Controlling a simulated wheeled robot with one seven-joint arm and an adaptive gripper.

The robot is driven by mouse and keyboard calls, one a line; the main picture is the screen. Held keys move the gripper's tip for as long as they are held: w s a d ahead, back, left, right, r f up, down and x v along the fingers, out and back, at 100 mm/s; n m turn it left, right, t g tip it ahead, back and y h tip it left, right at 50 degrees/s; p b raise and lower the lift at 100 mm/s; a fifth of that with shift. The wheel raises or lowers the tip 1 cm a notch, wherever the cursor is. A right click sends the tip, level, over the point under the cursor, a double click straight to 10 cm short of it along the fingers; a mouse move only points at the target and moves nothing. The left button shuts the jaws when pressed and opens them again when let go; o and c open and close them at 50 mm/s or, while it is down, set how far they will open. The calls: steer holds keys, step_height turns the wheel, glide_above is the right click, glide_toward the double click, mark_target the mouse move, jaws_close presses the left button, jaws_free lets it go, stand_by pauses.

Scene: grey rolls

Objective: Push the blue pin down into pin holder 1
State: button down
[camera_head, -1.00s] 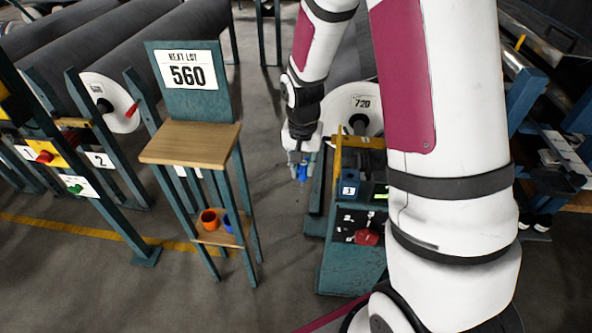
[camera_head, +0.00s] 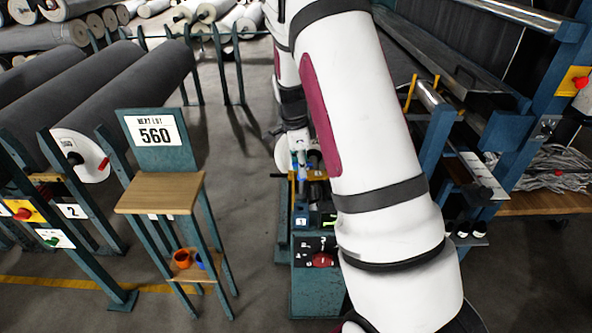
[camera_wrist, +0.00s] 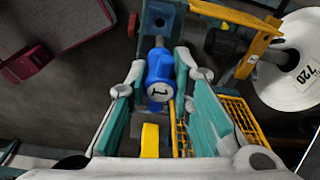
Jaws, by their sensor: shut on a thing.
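The blue pin (camera_wrist: 159,85), with a "1" on its round head, is between the fingers of my gripper (camera_wrist: 165,75) in the wrist view. My gripper is shut on it. In the head view a small plate marked 1 (camera_head: 301,222) is on the teal stand, just below my gripper. My arm and the small scale hide most of the gripper and pin there.
The teal stand (camera_head: 316,285) carries a red knob (camera_head: 322,260). A yellow bracket (camera_wrist: 258,45) and a white roll end marked 720 (camera_wrist: 298,65) are close by in the wrist view. A small wooden-topped table (camera_head: 160,193) stands left, with open floor between.

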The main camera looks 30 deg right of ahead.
mark_target(301, 180)
steer(key=shift+f, duration=0.1)
steer(key=shift+f+b, duration=1.05)
steer(key=shift+f, duration=1.65)
steer(key=shift+f+b, duration=0.6)
steer(key=shift+f, duration=0.7)
steer(key=shift+f, duration=0.35)
steer(key=shift+f+b, duration=0.6)
steer(key=shift+f, duration=0.4)
steer(key=shift+f, duration=0.35)
steer(key=shift+f+b, duration=0.5)
steer(key=shift+f, duration=0.2)
steer(key=c, duration=1.3)
jaws_free()
steer(key=shift+c, duration=0.2)
